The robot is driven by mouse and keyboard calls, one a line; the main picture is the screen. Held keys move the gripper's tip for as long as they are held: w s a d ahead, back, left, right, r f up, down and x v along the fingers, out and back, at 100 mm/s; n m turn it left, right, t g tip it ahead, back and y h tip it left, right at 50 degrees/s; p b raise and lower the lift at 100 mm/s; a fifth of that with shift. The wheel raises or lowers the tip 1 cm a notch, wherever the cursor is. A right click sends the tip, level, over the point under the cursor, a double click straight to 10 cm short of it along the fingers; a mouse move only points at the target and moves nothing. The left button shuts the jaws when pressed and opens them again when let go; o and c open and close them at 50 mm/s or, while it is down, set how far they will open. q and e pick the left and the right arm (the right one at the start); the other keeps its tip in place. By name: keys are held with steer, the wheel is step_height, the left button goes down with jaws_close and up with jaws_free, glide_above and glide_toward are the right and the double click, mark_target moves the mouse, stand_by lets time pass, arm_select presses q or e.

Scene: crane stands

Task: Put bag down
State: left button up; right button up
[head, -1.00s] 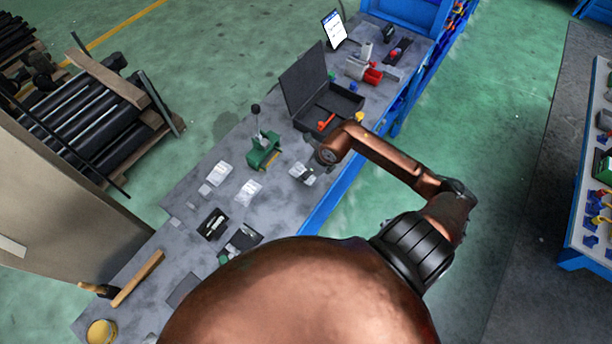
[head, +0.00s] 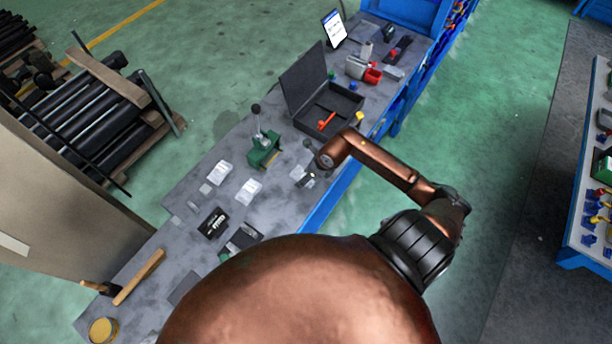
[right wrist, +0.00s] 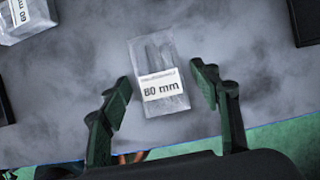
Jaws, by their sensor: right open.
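A clear bag labelled "80 mm" (right wrist: 160,85) lies on the grey bench top in the right wrist view, near the bench's front edge. My right gripper (right wrist: 162,92) is open, with one dark green finger on each side of the bag and visible gaps between fingers and bag. In the head view the right gripper (head: 308,178) is small and partly hidden by my copper arm, over the bench near its front edge. My left gripper is not in view.
Two more clear bags (head: 220,172) (head: 248,191) lie to the left on the bench. A green lever press (head: 263,150) and an open black case (head: 330,112) stand beyond the gripper. A hammer (head: 138,277) lies at the near end.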

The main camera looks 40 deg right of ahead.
steer(key=shift+r, duration=0.15)
steer(key=b+v, duration=0.1)
steer(key=v, duration=1.1)
steer(key=shift+b, duration=0.35)
